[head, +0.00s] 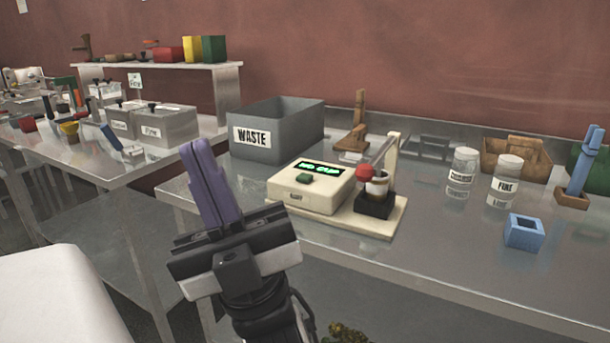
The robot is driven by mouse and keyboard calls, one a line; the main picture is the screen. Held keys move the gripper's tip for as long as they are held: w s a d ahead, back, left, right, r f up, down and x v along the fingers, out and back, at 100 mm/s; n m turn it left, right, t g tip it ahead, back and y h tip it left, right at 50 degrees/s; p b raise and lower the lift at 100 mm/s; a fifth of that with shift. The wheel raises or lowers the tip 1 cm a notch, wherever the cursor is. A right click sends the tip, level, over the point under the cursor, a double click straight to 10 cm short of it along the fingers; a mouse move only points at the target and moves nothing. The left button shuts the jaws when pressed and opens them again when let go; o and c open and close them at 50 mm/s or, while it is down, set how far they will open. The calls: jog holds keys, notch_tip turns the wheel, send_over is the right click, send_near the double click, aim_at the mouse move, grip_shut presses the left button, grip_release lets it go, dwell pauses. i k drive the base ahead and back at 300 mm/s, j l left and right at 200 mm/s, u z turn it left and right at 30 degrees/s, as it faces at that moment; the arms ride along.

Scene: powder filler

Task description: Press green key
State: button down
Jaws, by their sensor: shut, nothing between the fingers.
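The powder filler (290,195) is a cream box on a cream base plate, standing on the steel table. Its top carries a lit green display and, in front of it, a small green key (304,179). A red ball-ended lever (366,172) and a black holder with a small pale cup stand at its right side. My gripper (190,150) has purple fingers that are shut and empty. It points upward, left of the filler and apart from it, in front of the table's left edge in the picture. Nothing covers the green key.
A grey WASTE bin (285,148) stands behind the filler. Two white labelled jars, one the FINE jar (508,174), a blue square block (524,232) and a blue upright tool (584,165) stand to the right. Another table (75,150) is at left.

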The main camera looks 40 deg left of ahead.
aim_at(304, 177)
jog(key=i+j+u, duration=0.1)
jog(key=u, duration=0.3)
jog(key=i+j+u, duration=0.15)
jog(key=u, duration=0.2)
jog(key=i+j+u, duration=0.1)
jog(key=u, duration=0.3)
